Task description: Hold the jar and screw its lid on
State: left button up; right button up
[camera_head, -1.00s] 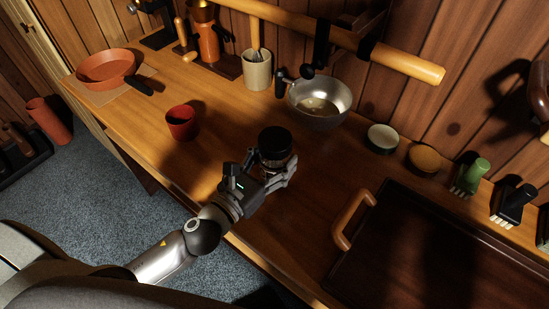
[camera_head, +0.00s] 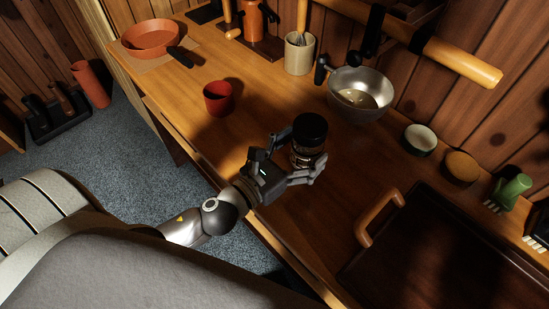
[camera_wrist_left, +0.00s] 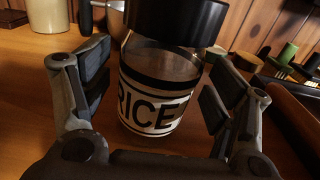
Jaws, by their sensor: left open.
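The jar (camera_head: 306,158) stands on the wooden counter near its front edge. In the left wrist view the jar (camera_wrist_left: 160,100) is clear, with a white label reading "RICE". A dark lid (camera_head: 310,127) is at its mouth; the lid also fills the top of the left wrist view (camera_wrist_left: 177,20). I cannot tell whether it is threaded on. My left gripper (camera_head: 300,159) is open around the jar; in the wrist view its fingers stand on either side (camera_wrist_left: 158,85), with a visible gap on the right side. My right gripper is not in view.
A red cup (camera_head: 218,100) stands to the left, and a metal bowl (camera_head: 359,95) behind the jar. A dark tray (camera_head: 440,255) with a wooden handle (camera_head: 378,217) lies to the right. Small bowls and brushes line the back. Counter between cup and jar is clear.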

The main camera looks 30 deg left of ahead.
pick_arm(q)
jog(key=b+v, duration=0.3)
jog(key=v, duration=0.4)
jog(key=shift+s+f, duration=0.15)
jog(key=shift+s, duration=0.05)
jog(key=shift+b+v, duration=0.35)
jog(key=shift+v, duration=1.15)
jog(key=shift+a, duration=0.1)
